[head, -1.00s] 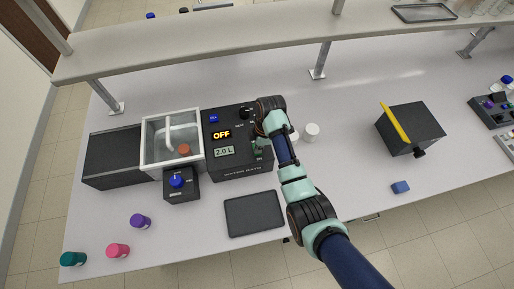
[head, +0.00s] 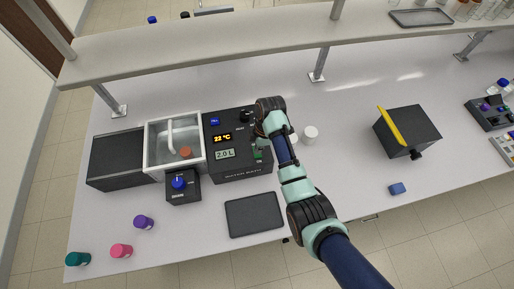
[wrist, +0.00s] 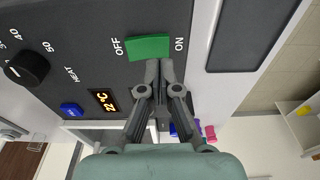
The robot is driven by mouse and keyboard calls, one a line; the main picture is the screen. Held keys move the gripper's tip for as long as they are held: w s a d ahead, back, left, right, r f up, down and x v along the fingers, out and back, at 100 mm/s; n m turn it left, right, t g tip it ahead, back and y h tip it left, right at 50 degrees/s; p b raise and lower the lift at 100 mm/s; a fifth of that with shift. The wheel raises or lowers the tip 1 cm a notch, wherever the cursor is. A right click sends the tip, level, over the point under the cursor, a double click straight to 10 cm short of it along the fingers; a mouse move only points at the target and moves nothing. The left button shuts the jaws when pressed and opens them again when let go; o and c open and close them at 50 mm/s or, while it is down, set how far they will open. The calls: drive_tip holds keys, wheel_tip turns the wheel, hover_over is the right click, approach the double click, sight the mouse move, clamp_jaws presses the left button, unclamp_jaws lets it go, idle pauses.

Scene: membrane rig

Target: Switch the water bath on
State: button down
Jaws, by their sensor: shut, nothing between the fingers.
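The water bath's dark control panel (head: 238,168) stands on the bench, right of its glass-walled tank (head: 173,142). Its upper display (head: 222,138) reads 22 °C and the lower one (head: 225,154) reads 2.0 L. In the wrist view the green power switch (wrist: 149,47) lies between the OFF and ON labels. My gripper (wrist: 158,66) is shut and empty, its fingertips right at the switch's edge; I cannot tell whether they touch it. The heat knob (wrist: 27,68) and blue button (wrist: 72,110) are clear of it. In the head view my arm partly hides the panel's right side.
A small box with a blue knob (head: 179,183) stands before the tank. A dark flat tray (head: 254,214) lies on the bench in front. White pots (head: 310,133) stand right of my wrist. A shelf (head: 250,42) spans above the bench's back.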

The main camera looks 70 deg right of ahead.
sight(258, 155)
wheel_tip(258, 155, up, 4)
drive_tip(key=p, duration=0.3)
drive_tip(key=shift+r+p, duration=0.15)
drive_tip(key=shift+p, duration=0.15)
drive_tip(key=w+a+r+m+t+h, duration=0.1)
drive_tip(key=w+a+r+t, duration=0.1)
drive_tip(key=w+a+r, duration=0.4)
drive_tip(key=w+a+r+m+t+h, duration=0.1)
drive_tip(key=w+a+r+t, duration=0.15)
drive_tip(key=a, duration=0.55)
drive_tip(key=w+a+r+m+t+h, duration=0.1)
drive_tip(key=w+a+r, duration=0.35)
drive_tip(key=a, duration=0.25)
drive_tip(key=s+a+r+m+t+y, duration=0.1)
drive_tip(key=s+a+r+m+t, duration=0.1)
drive_tip(key=a+r, duration=0.5)
drive_tip(key=s+a+r+m+t+y, duration=0.1)
drive_tip(key=s+a+r+t, duration=0.1)
drive_tip(key=a+r+t, duration=0.2)
drive_tip(key=a+r, duration=0.3)
drive_tip(key=a, duration=0.4)
drive_tip(key=shift+a+m+p, duration=0.35)
drive_tip(key=shift+a+m, duration=0.05)
